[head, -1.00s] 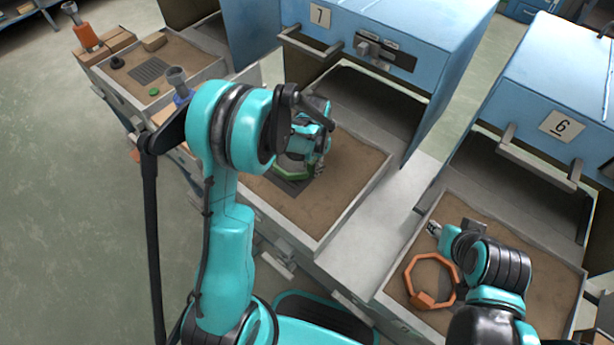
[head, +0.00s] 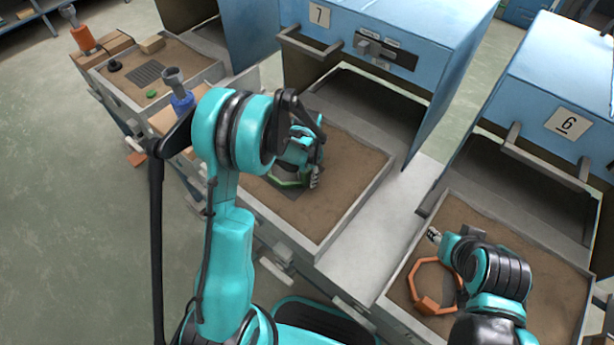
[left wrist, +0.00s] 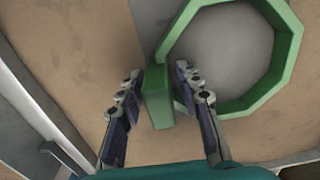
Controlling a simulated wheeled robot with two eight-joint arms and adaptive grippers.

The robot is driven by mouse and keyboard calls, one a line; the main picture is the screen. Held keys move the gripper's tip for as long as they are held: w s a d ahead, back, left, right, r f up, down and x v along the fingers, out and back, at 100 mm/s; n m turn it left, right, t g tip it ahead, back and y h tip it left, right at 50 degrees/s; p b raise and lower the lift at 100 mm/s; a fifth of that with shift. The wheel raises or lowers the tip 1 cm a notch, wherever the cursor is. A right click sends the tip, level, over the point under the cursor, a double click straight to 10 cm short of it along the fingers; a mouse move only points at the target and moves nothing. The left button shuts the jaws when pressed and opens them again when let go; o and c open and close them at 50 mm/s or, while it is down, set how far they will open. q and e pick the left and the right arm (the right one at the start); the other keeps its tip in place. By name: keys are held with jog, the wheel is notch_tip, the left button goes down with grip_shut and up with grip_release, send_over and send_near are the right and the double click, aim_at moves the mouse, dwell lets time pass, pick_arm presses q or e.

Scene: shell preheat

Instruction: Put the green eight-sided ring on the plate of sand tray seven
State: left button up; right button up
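The green eight-sided ring (head: 284,182) is in sand tray seven (head: 352,205), over the dark grey plate (head: 293,193). In the left wrist view the ring (left wrist: 288,62) surrounds part of the grey plate (left wrist: 222,48), and its block-like tab (left wrist: 158,98) points toward me. My left gripper (head: 313,180) is low over the tray. In the left wrist view its fingers (left wrist: 158,76) stand on both sides of the tab, with small gaps, so it looks open. My right gripper (head: 434,237) is over tray six beside the orange ring; its fingers are too small to judge.
The orange eight-sided ring (head: 436,287) is in sand tray six (head: 470,215). Blue cabinets seven (head: 390,30) and six (head: 560,90) stand behind the trays. At the left another sand tray (head: 185,62) and a blue-based tool (head: 179,92) are in view.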

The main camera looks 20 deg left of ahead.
pick_arm(q)
notch_tip(320, 180, up, 12)
jog(key=p, duration=0.4)
jog(key=shift+p, duration=0.35)
jog(key=shift+r, duration=0.3)
jog(key=s+d+r+n+t, duration=0.1)
jog(key=s+r+n+t, duration=0.1)
jog(key=s+r, duration=0.4)
jog(key=s+d+r+n+t, duration=0.1)
jog(key=s+r+t, duration=0.4)
jog(key=s, duration=0.7)
notch_tip(320, 180, up, 2)
jog(key=shift+d+r+n, duration=0.1)
jog(key=shift+d+n, duration=0.2)
jog(key=shift+n, duration=0.1)
jog(key=shift+s, duration=0.1)
